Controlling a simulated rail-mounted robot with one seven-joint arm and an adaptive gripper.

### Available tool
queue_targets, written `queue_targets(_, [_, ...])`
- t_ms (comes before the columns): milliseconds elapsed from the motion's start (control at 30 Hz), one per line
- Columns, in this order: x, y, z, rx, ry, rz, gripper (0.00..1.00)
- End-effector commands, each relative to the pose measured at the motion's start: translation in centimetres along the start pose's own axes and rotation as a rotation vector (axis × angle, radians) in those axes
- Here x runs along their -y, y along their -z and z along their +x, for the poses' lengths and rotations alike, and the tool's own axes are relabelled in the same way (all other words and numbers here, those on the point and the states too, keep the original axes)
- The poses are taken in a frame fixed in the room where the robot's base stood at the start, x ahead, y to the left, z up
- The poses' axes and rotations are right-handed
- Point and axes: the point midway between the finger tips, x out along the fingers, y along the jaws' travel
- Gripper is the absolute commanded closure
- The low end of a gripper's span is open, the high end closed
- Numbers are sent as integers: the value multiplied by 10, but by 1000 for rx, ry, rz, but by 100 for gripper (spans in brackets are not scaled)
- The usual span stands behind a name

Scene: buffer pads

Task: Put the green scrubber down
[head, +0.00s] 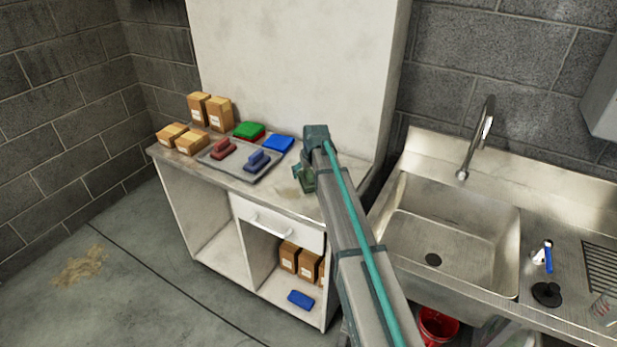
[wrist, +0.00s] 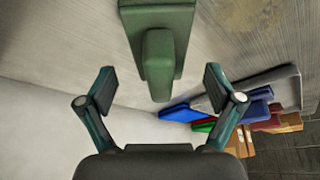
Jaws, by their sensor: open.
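The green scrubber (wrist: 158,50), a dull green block with a raised handle, shows at the top middle of the wrist view. It appears to rest on the worn counter top (wrist: 230,50). My gripper (wrist: 160,85) is open, its two fingers apart on either side of the line to the handle, with no finger seen touching it. In the head view the scrubber (head: 308,181) is a small green patch at the counter's right part, partly hidden by my gripper and arm. A grey tray (head: 240,174) to its left holds a red scrubber (head: 222,149) and a blue scrubber (head: 257,160).
Behind the tray lie a green pad (head: 249,129) on a red one and a blue pad (head: 278,143). Several cardboard boxes (head: 219,114) stand at the counter's left end. A steel sink (head: 450,225) is at the right. The counter front between tray and scrubber is bare.

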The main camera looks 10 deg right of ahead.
Motion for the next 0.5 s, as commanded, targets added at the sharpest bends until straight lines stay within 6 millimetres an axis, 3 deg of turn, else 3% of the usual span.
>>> queue_targets(200, [0,1,22,0,0,0,8])
queue_targets(433, [0,0,25,0,0,0,8])
queue_targets(500, [0,0,24,0,0,0,18])
